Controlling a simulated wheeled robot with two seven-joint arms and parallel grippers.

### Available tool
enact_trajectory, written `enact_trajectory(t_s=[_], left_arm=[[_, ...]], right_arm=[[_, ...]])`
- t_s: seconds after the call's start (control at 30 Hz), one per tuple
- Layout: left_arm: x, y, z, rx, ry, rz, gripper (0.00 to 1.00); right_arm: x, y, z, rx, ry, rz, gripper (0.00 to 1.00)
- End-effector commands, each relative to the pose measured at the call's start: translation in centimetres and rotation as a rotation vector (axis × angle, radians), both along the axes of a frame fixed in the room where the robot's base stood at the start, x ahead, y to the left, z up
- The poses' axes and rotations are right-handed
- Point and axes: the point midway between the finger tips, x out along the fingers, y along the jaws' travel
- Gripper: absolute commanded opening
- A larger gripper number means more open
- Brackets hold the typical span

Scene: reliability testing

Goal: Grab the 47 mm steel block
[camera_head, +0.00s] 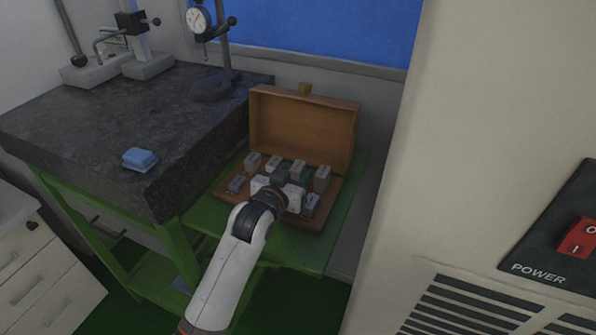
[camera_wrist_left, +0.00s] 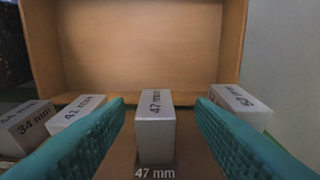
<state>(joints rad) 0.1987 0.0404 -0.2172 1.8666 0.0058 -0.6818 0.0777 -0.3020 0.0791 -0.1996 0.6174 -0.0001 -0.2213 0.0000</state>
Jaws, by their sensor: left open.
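The 47 mm steel block (camera_wrist_left: 155,138) stands upright in the wooden box, in the middle of the left wrist view. Its top reads "47 mm", and the same label shows on the box floor in front of it. My left gripper (camera_wrist_left: 160,104) is open, with one teal finger on each side of the block and a visible gap to both. In the head view my left gripper (camera_head: 281,177) is over the open wooden box (camera_head: 303,130), among several grey blocks. The arm and gripper hide part of them, and I cannot tell which is the 47 mm one there.
In the left wrist view, a 34 mm block (camera_wrist_left: 32,127) and another block (camera_wrist_left: 77,115) stand left, and one block (camera_wrist_left: 240,105) right. A dark granite table (camera_head: 90,125) with a blue object (camera_head: 140,159) is left of the box; a beige cabinet (camera_head: 480,130) is right.

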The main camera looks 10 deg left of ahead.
Motion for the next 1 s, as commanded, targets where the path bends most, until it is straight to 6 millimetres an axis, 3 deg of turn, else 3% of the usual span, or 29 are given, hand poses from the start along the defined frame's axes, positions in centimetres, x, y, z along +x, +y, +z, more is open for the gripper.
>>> enact_trajectory(t_s=[0.1, 0.3, 0.6, 0.9, 1.0], left_arm=[[1.8, -0.1, 0.3, 0.000, 0.001, 0.000, 0.49], [4.2, -0.5, -0.3, -0.001, 0.001, 0.000, 0.49], [4.6, -0.6, -0.5, 0.000, 0.000, 0.000, 0.49], [4.6, -0.6, -0.5, 0.000, 0.001, 0.000, 0.00], [4.6, -0.6, -0.3, -0.001, -0.003, 0.000, 0.00]], right_arm=[[0.9, 0.1, 0.9, 0.001, -0.015, 0.000, 0.96], [0.9, 0.1, 1.2, 0.002, -0.015, 0.001, 0.96], [0.4, 0.0, 1.1, 0.002, -0.008, 0.001, 0.96], [0.1, 0.0, 1.1, 0.001, -0.003, 0.001, 0.96], [0.1, 0.0, 1.1, 0.001, -0.003, 0.001, 0.96]])
